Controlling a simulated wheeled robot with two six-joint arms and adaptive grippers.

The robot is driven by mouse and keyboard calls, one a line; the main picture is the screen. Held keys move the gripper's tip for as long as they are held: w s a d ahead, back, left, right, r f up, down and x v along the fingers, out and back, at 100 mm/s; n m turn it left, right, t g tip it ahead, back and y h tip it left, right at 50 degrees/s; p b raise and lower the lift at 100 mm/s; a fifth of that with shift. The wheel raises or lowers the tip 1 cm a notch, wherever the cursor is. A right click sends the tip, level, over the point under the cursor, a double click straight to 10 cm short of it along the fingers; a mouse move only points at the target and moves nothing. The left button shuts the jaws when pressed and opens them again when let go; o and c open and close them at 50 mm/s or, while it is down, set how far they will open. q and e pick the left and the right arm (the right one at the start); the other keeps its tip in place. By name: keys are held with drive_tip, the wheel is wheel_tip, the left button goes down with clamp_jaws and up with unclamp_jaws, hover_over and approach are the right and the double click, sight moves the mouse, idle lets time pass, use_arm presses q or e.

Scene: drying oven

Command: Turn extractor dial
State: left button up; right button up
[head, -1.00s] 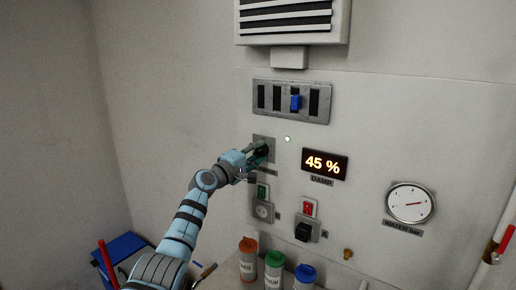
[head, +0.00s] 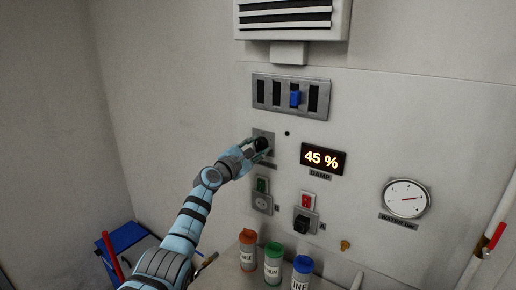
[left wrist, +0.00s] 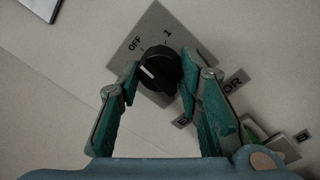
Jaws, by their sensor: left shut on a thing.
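The extractor dial (head: 262,144) is a round black knob on a grey plate on the wall. In the left wrist view the dial (left wrist: 160,70) has a white pointer line, aimed to the left near the OFF mark; a "1" is printed at the top of the plate. My left gripper (head: 258,148) is at the dial, its green-padded fingers on either side of it. In the left wrist view my left gripper (left wrist: 158,84) is shut on the knob. The lower plate lettering is partly hidden by a finger. My right gripper is not in view.
A slider panel (head: 291,97) with a blue slider is above the dial. A small dark lamp (head: 287,133) and a display (head: 323,159) reading 45 % are to the right. Sockets and switches are below, with several capped bottles (head: 273,264) under them. A gauge (head: 405,198) is at right.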

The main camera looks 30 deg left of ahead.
use_arm(q)
drive_tip(key=shift+n, duration=0.5)
drive_tip(key=o, duration=1.2)
drive_tip(key=shift+c, duration=0.2)
drive_tip(key=s+a, duration=0.1)
drive_tip(key=s, duration=1.1)
drive_tip(key=shift+a+f, duration=0.2)
drive_tip(key=shift+f, duration=0.2)
drive_tip(key=shift+w, duration=0.15)
